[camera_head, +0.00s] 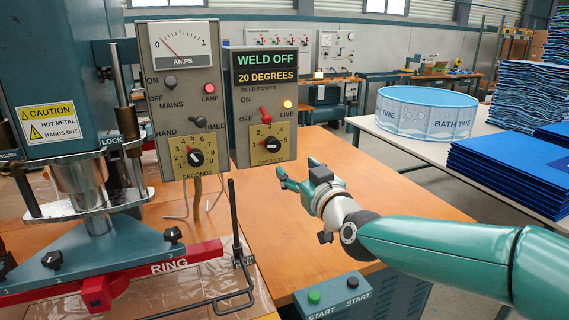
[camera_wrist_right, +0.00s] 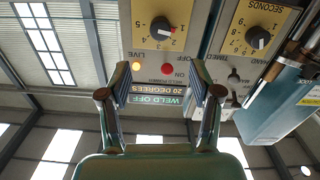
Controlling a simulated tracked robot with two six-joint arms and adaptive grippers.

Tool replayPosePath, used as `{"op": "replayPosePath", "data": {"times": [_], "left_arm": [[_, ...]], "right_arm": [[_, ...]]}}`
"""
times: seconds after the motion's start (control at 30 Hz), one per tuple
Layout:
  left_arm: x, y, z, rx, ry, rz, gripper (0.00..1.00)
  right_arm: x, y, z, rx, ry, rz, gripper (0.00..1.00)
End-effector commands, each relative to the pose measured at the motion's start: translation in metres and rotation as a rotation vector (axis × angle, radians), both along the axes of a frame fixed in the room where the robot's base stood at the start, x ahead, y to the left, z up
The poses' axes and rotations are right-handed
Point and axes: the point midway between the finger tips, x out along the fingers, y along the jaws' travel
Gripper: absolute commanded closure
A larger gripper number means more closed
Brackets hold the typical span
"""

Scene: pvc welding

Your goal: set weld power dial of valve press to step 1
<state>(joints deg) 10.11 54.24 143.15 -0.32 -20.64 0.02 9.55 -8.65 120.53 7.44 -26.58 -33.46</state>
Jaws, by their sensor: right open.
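The weld power dial (camera_head: 270,144) is a round black knob with a pale mark on a yellow numbered plate, low on the grey right-hand panel of the valve press. It shows upside down at the top of the right wrist view (camera_wrist_right: 160,28); I cannot read its step surely. A red weld power switch (camera_head: 265,113) sits above it. The display (camera_head: 265,68) reads WELD OFF, 20 DEGREES. My right gripper (camera_head: 296,170) is open and empty, right of and below the dial, apart from the panel. Its two fingers (camera_wrist_right: 164,82) frame the display in the wrist view. My left gripper is not in view.
The seconds dial (camera_head: 196,157) and ammeter (camera_head: 180,44) are on the panel to the left. The press (camera_head: 70,170) stands farther left. A start-button box (camera_head: 333,297) is at the front. The orange table (camera_head: 400,195) is clear around my right arm.

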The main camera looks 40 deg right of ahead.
Motion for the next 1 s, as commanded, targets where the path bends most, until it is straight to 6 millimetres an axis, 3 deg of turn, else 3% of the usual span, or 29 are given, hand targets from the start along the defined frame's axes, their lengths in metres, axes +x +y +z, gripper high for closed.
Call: {"op": "replayPosePath", "data": {"times": [0.03,0.13,0.33,1.0], "left_arm": [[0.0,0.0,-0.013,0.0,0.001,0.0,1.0],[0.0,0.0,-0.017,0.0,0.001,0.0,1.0],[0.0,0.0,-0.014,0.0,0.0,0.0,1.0],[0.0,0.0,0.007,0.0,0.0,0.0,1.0]], "right_arm": [[-0.011,0.002,-0.004,0.031,-0.015,0.0,0.36],[-0.021,0.006,-0.003,0.076,-0.023,0.003,0.36],[-0.008,0.002,-0.001,0.083,-0.021,0.003,0.36],[0.119,-0.028,0.0,0.082,-0.021,0.002,0.36]]}}
